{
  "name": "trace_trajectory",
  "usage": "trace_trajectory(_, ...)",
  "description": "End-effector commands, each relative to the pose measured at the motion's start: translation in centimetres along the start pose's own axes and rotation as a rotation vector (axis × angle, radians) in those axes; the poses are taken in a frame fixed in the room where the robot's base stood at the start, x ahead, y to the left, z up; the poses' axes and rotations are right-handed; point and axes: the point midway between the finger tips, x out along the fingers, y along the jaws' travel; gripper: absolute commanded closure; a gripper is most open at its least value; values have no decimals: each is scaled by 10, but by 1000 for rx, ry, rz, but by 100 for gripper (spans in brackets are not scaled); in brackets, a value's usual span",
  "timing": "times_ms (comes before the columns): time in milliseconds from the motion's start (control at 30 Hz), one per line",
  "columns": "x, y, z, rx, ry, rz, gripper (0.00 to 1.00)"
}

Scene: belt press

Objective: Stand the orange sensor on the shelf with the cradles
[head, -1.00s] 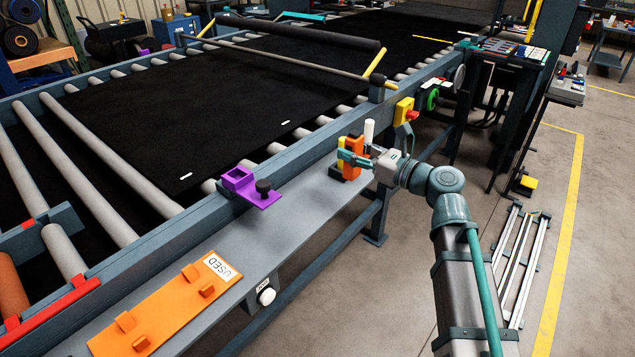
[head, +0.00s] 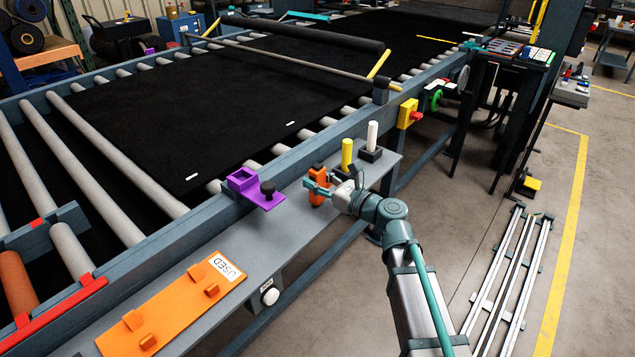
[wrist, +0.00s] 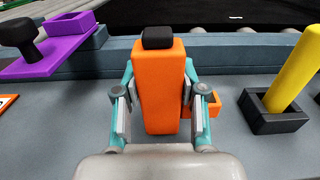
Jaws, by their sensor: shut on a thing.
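The orange sensor (head: 319,190), an upright block with a black cap, is held in my gripper (head: 326,187) above or at the grey shelf (head: 290,232). In the wrist view the sensor (wrist: 160,85) stands upright between the two fingers (wrist: 160,108), which press its sides. A small orange piece shows low at its right side. Whether its base touches the shelf is hidden. On the same shelf, at the near left, lies an orange plate (head: 185,300) marked USED, with several small orange cradle blocks on it.
A yellow cylinder (head: 347,154) and a white cylinder (head: 373,136) stand in black holders right of the sensor. Shelf between bracket, plate and sensor is clear.

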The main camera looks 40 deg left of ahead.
Motion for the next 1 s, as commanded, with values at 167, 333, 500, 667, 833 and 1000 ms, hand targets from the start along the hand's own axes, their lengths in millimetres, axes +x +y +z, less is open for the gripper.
trace_trajectory(167, 0, 0, -7, 0, -1, 0, 100)
trace_trajectory(333, 0, 0, -7, 0, -1, 0, 100)
trace_trajectory(500, 0, 0, -10, -1, 0, 0, 55)
trace_trajectory(667, 0, 0, -10, -1, 0, 0, 35)
trace_trajectory(833, 0, 0, -10, 0, 0, 0, 35)
trace_trajectory(1000, 0, 0, -6, -1, 0, 0, 35)
